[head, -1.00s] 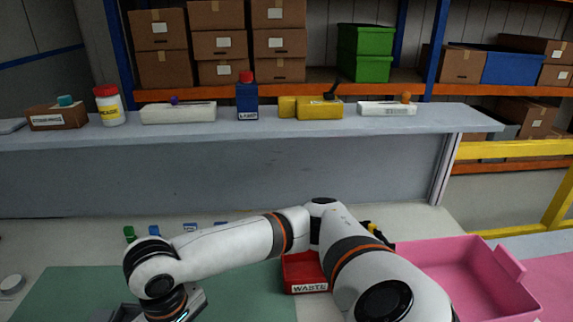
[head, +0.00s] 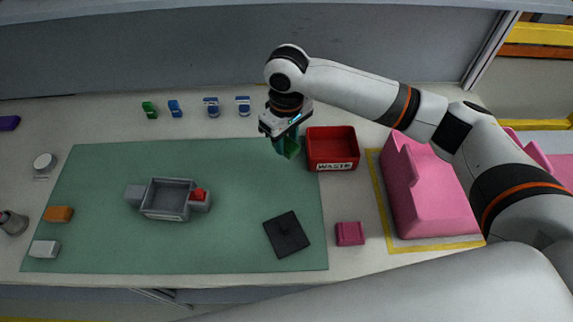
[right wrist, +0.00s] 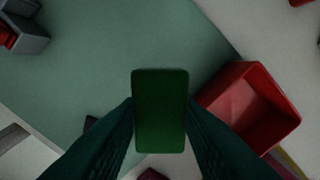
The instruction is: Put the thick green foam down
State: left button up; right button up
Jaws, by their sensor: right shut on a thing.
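My right gripper (head: 283,135) is shut on a green foam block (head: 292,149), above the upper right part of the green mat (head: 100,215). In the right wrist view the foam (right wrist: 160,110) sits between the two dark fingers, with the mat and the red bin beneath and around it. The foam appears held above the surface; its exact height is hard to tell. My left gripper is out of view.
A red WASTE bin (head: 333,166) stands just right of the foam. A grey housing (head: 166,213) with a red part, a black plate (head: 286,235) and a pink block (head: 349,233) are nearby. A pink tray (head: 432,200) is right. The mat between housing and bin is clear.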

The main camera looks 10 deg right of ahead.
jog(key=shift+w+a+f, duration=0.25)
jog(key=shift+w, duration=0.05)
send_over(284, 172)
jog(key=shift+n, duration=0.3)
notch_tip(284, 172, down, 5)
jog(key=shift+f+p, duration=0.15)
jog(key=shift+p, duration=0.25)
notch_tip(284, 172, down, 4)
jog(key=shift+r, duration=0.15)
jog(key=shift+f, duration=0.3)
jog(key=o, duration=0.9)
jog(key=shift+f, duration=0.1)
jog(key=shift+o, duration=0.2)
